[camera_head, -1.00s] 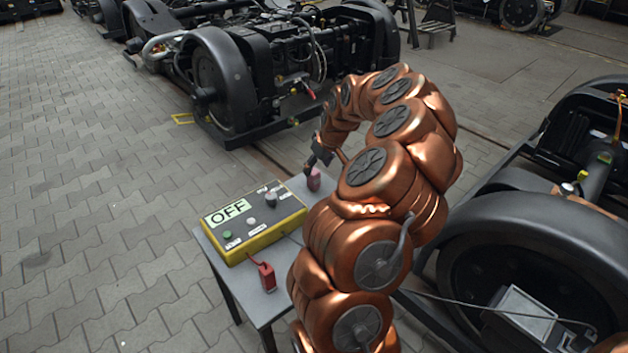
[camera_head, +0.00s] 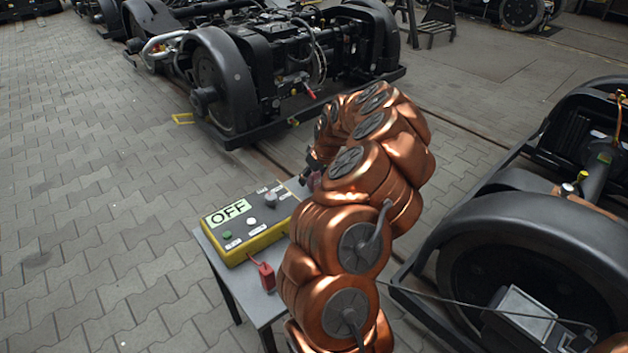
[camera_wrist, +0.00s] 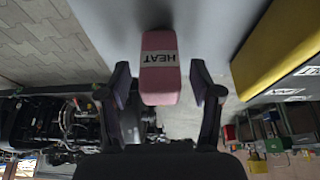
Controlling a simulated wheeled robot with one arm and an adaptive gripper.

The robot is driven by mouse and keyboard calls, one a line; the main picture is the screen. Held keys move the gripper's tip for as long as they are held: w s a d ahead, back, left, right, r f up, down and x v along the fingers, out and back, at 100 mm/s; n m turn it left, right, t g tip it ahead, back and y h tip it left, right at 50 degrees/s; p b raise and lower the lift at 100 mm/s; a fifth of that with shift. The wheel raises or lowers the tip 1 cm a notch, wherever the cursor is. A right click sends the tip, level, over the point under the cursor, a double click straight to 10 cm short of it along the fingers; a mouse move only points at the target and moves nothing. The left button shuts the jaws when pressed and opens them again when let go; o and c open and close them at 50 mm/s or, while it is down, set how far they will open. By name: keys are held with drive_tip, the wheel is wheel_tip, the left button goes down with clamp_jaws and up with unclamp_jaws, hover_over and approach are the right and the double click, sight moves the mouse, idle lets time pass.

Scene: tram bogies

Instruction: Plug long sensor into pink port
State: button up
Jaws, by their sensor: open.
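A pink block labelled HEAT (camera_wrist: 160,75) stands on the grey table, between and slightly beyond my fingertips in the wrist view. My gripper (camera_wrist: 160,90) is open, with one finger on each side of the block and a gap at both sides. In the head view my gripper (camera_head: 311,160) is at the table's far right, mostly hidden by my arm. A red block with a short lead (camera_head: 266,276) is on the table's near side. I cannot tell which object is the long sensor, and no pink port is distinguishable.
A yellow tester box (camera_head: 250,246) reading OFF fills much of the small table (camera_head: 225,264); its yellow side (camera_wrist: 270,50) is close to my gripper. Black bogies stand behind (camera_head: 225,85) and at right (camera_head: 500,240). The paved floor at left is clear.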

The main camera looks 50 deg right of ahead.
drive_tip(key=shift+w+f, duration=0.15)
drive_tip(key=shift+f, duration=0.25)
drive_tip(key=c, duration=1.2)
